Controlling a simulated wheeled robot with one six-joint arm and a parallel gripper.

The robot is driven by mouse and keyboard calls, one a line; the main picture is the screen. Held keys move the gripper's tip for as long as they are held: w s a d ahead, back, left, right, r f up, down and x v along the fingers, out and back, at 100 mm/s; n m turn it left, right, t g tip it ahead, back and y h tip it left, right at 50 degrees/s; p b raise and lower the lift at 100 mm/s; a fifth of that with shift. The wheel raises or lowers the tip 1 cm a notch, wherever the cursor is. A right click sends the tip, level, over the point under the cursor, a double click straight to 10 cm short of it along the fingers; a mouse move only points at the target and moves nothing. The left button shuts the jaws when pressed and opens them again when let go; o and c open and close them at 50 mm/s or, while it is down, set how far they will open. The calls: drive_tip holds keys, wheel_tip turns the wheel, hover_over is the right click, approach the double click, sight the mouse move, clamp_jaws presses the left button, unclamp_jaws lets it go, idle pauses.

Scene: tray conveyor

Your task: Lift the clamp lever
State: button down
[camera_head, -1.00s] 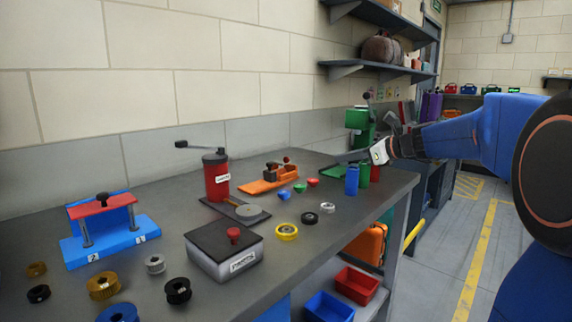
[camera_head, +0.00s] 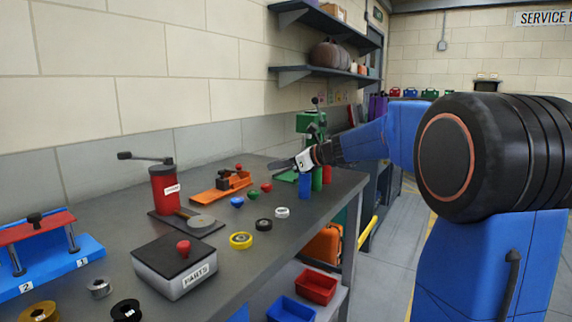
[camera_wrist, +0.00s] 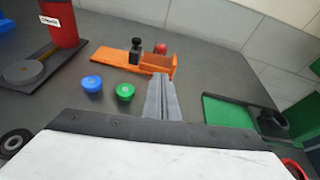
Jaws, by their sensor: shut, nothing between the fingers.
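An orange clamp fixture (camera_head: 210,196) lies on the workbench, with a dark block and a small red-tipped handle on top. In the wrist view, the orange base (camera_wrist: 108,60) shows with a black knob (camera_wrist: 136,46) and a red knob (camera_wrist: 160,48); which of them is the clamp lever I cannot tell for sure. My gripper (camera_head: 272,164) is shut and empty, reaching in from the right, to the right of the fixture and apart from it. In the wrist view my closed fingers (camera_wrist: 161,78) overlap the near right end of the orange base.
Blue (camera_head: 237,202), green (camera_head: 253,195) and red (camera_head: 266,187) knobs lie close to the fixture. A red press (camera_head: 165,188) stands at left. Blue, green and red cylinders (camera_head: 305,184) stand below my gripper. A green press (camera_head: 311,124) is behind it.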

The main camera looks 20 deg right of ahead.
drive_tip(key=x, duration=1.2)
drive_tip(key=shift+w+a+f, duration=0.1)
drive_tip(key=shift+w+a, duration=0.1)
drive_tip(key=shift+w, duration=0.1)
